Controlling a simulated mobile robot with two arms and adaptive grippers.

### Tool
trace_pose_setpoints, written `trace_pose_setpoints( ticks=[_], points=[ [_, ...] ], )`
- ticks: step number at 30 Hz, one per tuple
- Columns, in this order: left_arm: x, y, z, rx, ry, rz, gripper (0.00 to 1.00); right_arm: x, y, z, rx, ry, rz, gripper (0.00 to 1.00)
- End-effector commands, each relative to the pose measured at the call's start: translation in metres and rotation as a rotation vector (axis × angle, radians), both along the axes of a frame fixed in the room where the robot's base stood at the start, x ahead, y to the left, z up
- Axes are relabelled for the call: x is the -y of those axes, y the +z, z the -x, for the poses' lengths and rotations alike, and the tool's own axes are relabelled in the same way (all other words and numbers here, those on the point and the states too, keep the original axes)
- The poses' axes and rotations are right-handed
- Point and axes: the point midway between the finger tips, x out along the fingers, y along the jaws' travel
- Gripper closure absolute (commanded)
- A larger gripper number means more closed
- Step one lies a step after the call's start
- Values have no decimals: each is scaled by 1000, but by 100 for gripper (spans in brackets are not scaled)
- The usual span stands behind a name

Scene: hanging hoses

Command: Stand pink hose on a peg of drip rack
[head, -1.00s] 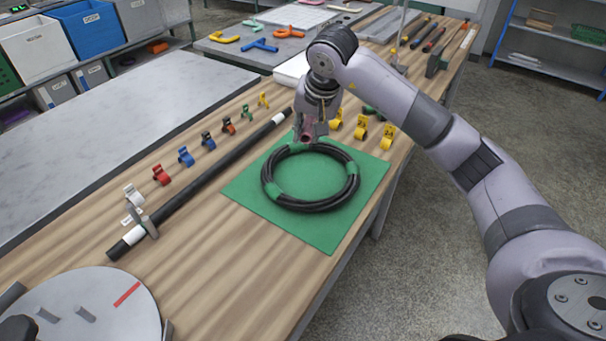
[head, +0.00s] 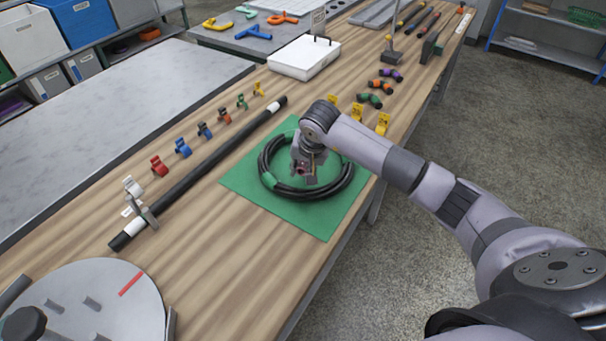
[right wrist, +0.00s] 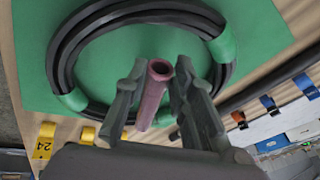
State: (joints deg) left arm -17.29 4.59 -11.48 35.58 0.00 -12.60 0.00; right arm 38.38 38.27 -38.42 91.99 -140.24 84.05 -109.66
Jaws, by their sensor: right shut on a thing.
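The pink hose (right wrist: 151,97) is a short dull-pink tube with an open end, held between the two fingers of my right gripper (right wrist: 160,68). In the head view my right gripper (head: 303,174) hangs over the black hose coil, and only a small bit of pink shows there. My left gripper is not in view.
The black hose coil (head: 267,160) lies on a green mat (head: 321,223). A long black pipe (head: 200,176) and several coloured clips lie to the left. Yellow clips (head: 383,123) and coloured fittings (head: 369,99) lie at the right. A grey disc (head: 90,275) is in front.

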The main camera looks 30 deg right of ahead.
Motion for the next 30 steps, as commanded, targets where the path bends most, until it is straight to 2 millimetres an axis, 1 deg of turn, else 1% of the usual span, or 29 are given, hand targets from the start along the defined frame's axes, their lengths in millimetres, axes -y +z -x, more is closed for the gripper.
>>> trace_pose_setpoints(
  ticks=[3, 6, 14, 17, 18, 27, 30],
  points=[
    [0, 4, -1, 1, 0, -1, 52, -1, -19, 1, -5, 0, -2, 100],
    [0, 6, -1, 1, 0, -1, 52, 0, -32, 1, -4, -1, -1, 100],
    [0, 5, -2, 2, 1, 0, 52, 0, -34, 0, -1, 1, 1, 100],
    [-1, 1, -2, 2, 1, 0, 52, 0, -38, 0, -1, 1, 1, 100],
    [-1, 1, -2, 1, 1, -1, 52, 0, -38, 0, -1, 1, 0, 76],
    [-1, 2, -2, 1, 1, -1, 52, 0, -37, 1, -1, 1, 0, 56],
    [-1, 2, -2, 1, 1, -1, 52, 0, -37, 0, -1, 1, 0, 56]
  ],
)
